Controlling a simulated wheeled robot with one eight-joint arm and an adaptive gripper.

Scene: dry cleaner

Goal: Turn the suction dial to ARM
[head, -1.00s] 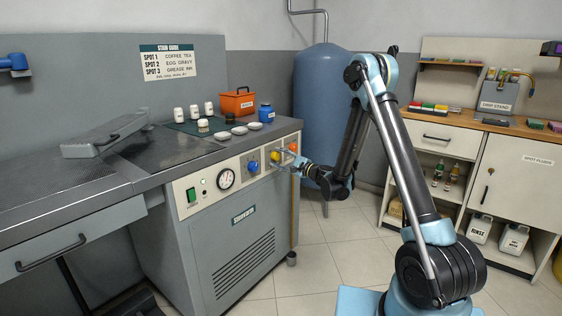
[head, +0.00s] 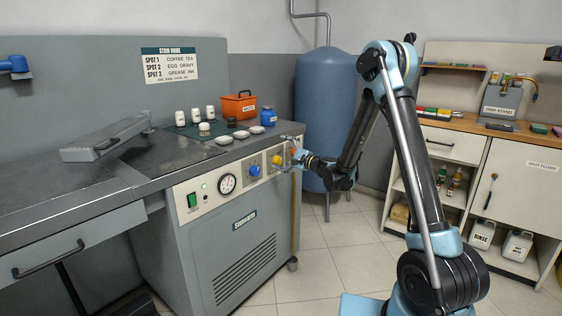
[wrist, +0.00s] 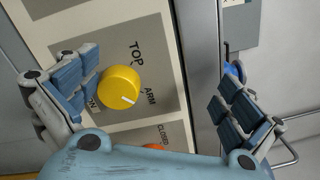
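The yellow suction dial (wrist: 119,87) sits on the control panel (wrist: 105,31), with the words TOP and ARM printed beside it and a third word mostly hidden. Its white mark is on the lower right of its face, on the side of ARM. My gripper (wrist: 160,98) is open around the dial's area, with the dial nearer the left finger and a wide gap to the right finger. I cannot tell whether the left finger touches it. In the head view my gripper (head: 290,155) is at the panel's right end, just right of the yellow dial (head: 277,160).
A blue dial (head: 254,169) and a pressure gauge (head: 226,183) lie left of the yellow one. An orange knob (wrist: 153,147) marked CLOSED is close by. The table (head: 180,152) above carries white dishes (head: 239,134). A blue tank (head: 325,110) stands behind my arm.

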